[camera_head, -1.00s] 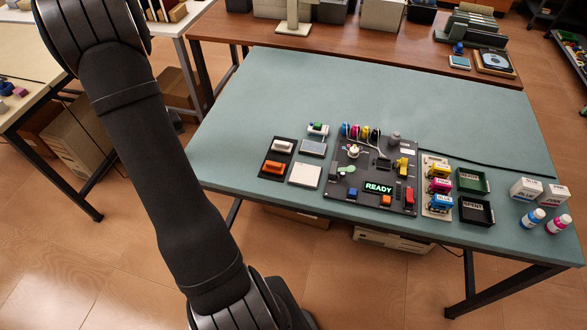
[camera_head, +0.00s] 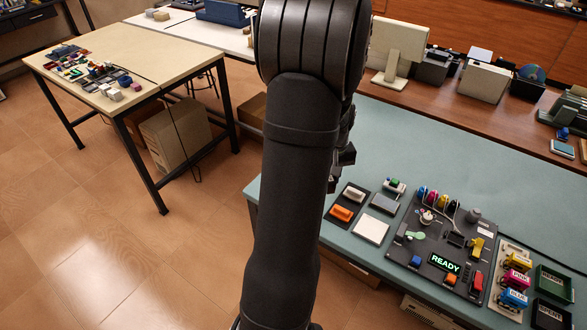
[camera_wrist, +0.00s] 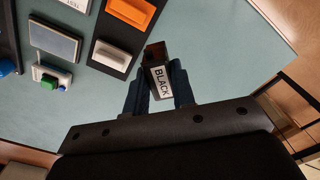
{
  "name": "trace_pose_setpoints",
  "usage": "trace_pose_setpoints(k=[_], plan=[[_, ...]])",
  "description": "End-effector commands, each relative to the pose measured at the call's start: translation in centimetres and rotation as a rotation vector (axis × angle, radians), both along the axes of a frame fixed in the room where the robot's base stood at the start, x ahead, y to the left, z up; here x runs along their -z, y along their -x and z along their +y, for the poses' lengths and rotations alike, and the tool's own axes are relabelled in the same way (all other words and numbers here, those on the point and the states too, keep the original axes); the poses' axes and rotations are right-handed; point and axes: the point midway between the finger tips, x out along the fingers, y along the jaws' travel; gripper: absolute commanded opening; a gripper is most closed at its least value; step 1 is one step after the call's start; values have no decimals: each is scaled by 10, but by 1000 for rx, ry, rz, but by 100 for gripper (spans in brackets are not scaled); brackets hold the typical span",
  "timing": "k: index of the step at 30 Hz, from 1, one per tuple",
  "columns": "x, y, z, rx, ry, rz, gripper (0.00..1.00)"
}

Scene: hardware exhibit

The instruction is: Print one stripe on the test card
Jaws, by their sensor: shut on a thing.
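My gripper (camera_wrist: 158,90) is shut on a dark cartridge labelled BLACK (camera_wrist: 160,80) and holds it near the black tray in the wrist view. In the head view my arm hides most of the gripper and the cartridge. A white square card (camera_head: 371,229), likely the test card, lies flat at the left of the teal table; its edge shows in the wrist view (camera_wrist: 78,4). I see no stripe on it. The dark printer board (camera_head: 425,238) stands right of the card. Its display (camera_head: 446,263) reads READY. Colored parts line its back edge.
A black tray (camera_head: 333,227) carries an orange block (camera_head: 342,213) and a white block (camera_wrist: 110,55). A grey pad (camera_head: 384,203) lies behind the card. Yellow, pink and blue cartridges (camera_head: 514,278) and a green bin (camera_head: 553,284) stand right of the board. The table's back half is clear.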

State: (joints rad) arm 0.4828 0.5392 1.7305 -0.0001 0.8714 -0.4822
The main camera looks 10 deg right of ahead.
Motion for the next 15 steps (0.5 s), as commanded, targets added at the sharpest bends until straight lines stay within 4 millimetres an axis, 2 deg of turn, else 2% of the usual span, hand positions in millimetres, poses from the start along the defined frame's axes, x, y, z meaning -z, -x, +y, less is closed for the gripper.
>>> trace_pose_setpoints(k=[1,6,12,15], plan=[[-4,15,-16,10,1,-1,7],[-13,64,-56,9,1,-1,7],[-21,109,-84,5,0,0,7],[-23,122,-90,3,0,0,7]])
